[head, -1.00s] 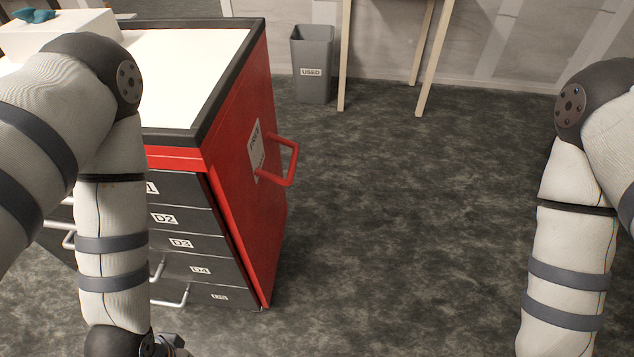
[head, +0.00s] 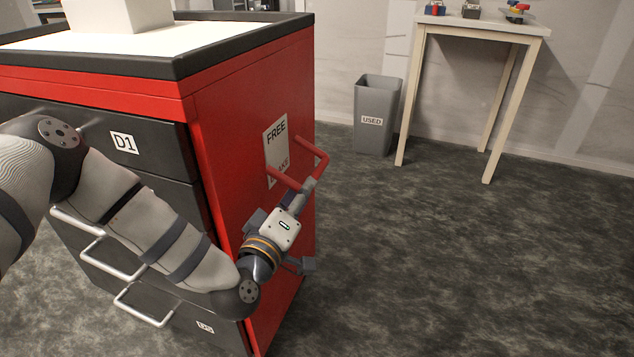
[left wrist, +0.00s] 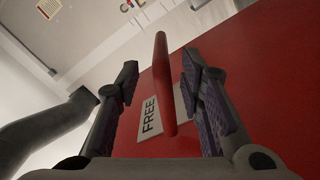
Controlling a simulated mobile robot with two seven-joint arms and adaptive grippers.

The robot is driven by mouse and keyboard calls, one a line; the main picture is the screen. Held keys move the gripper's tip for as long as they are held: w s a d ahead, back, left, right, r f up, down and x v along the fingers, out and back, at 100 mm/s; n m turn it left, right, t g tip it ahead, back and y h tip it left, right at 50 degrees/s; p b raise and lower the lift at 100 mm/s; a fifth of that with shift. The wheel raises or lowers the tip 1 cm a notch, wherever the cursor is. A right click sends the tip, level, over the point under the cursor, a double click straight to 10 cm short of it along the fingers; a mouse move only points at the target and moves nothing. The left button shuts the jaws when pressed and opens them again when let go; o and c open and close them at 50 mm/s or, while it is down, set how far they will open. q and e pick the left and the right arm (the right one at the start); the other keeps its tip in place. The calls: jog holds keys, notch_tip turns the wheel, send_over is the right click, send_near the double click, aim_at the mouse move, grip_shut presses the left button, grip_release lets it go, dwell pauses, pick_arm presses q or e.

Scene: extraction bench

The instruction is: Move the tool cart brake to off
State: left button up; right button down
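The tool cart (head: 215,100) is red with dark drawers and stands at the left in the head view. A red U-shaped handle (head: 309,147) sticks out from its side panel. Beside it is a white label (head: 272,140) reading FREE at the top; its lower word is partly covered. My left gripper (head: 306,188) is at the handle. In the left wrist view, its two fingers (left wrist: 158,100) are apart, with the red handle bar (left wrist: 162,75) between them and visible gaps on both sides. My right gripper is not in view.
A grey bin (head: 377,105) marked USED stands behind the cart, next to a pale table (head: 478,30) with small items on it. Cart drawer handles (head: 145,305) stick out near my left arm. The dark floor (head: 470,260) at the right is clear.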

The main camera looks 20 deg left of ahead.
aim_at(316, 171)
pick_arm(q)
jog(key=w, duration=0.2)
jog(key=w+b, duration=0.1)
jog(key=w, duration=0.4)
jog(key=shift+w+d+f, duration=0.1)
jog(key=shift+w+d, duration=0.15)
jog(key=shift+w, duration=0.15)
grip_shut()
